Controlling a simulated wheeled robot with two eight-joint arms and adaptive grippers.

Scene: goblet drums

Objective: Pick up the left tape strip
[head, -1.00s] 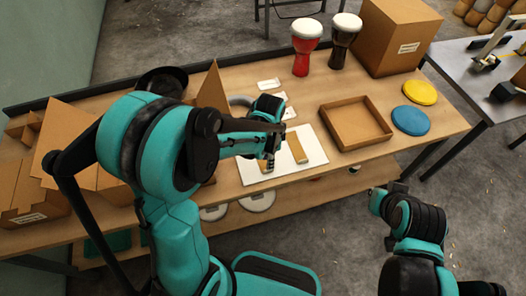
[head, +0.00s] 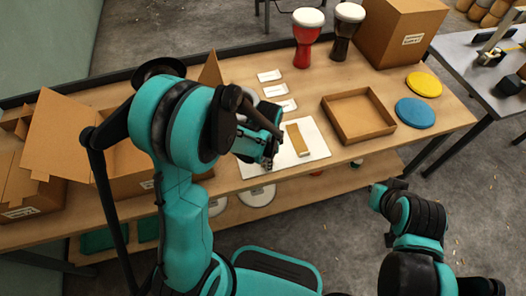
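A white board (head: 315,151) lies on the wooden table in the head view. One tan tape strip (head: 298,139) lies on it, right of my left gripper. The left tape strip cannot be made out; my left gripper and arm cover the board's left part. My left gripper (head: 268,163) points down over the left part of the board. Its fingers are too small and dark to tell whether they are open or hold anything. My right gripper (head: 389,187) is off the table's front edge, away from the strips, and its fingers are unclear.
An open cardboard tray (head: 384,129) stands right of the board, with a blue disc (head: 415,113) and yellow disc (head: 424,85) beyond. Small white cards (head: 275,90) lie behind the board. A red drum (head: 307,42) and a dark drum (head: 344,34) stand at the back. Open boxes (head: 68,141) fill the left.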

